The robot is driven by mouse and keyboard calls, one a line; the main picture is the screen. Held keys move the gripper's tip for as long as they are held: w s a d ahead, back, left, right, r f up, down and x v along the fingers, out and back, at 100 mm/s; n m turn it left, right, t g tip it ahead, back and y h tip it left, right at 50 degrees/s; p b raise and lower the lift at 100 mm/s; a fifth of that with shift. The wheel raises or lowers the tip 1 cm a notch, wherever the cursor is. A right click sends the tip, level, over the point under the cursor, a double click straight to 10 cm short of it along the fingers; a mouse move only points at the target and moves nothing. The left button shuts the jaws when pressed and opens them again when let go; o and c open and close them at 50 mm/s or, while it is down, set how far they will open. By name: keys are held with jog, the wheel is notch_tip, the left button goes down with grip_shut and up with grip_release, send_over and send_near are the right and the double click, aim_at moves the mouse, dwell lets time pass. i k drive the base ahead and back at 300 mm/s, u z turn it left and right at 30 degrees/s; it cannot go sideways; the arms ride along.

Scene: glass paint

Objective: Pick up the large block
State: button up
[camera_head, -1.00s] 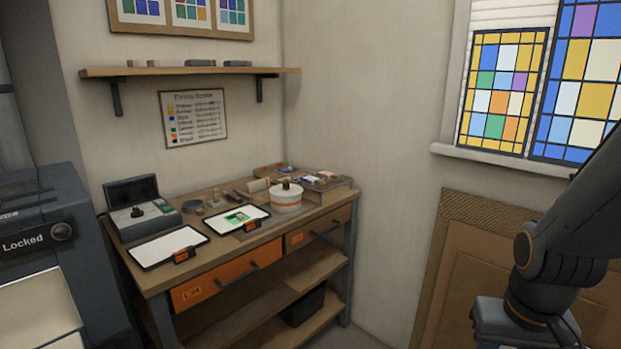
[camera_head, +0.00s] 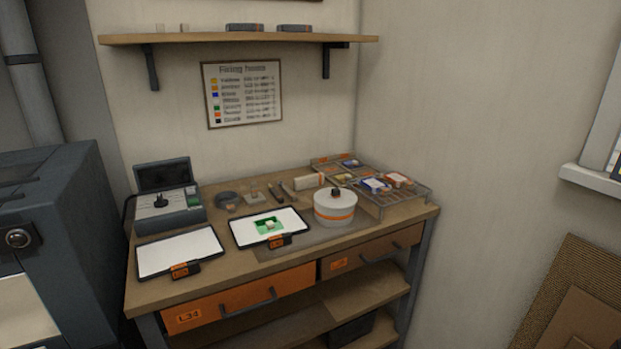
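It is unclear which thing is the large block. A pale, oblong block (camera_head: 309,181) lies near the back of the workbench, behind the white round pot. A small whitish piece (camera_head: 269,225) sits on a green patch on the right-hand white tablet (camera_head: 246,237). A blue-and-white piece (camera_head: 376,184) and an orange-and-white piece (camera_head: 398,179) rest in the wire rack at the bench's right end. Dark blocks (camera_head: 244,27) and small pale blocks stand on the wall shelf. My gripper is out of view.
The wooden workbench (camera_head: 225,285) has drawers and a lower shelf. The white pot with an orange band (camera_head: 335,208), a left-hand white tablet (camera_head: 180,252) and a grey device (camera_head: 167,210) stand on it. A dark cabinet (camera_head: 60,230) is at the left. The wall shelf (camera_head: 200,38) is above.

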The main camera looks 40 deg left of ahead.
aim_at(300, 184)
jog(key=u, duration=0.45)
jog(key=i, duration=0.75)
jog(key=u, duration=0.65)
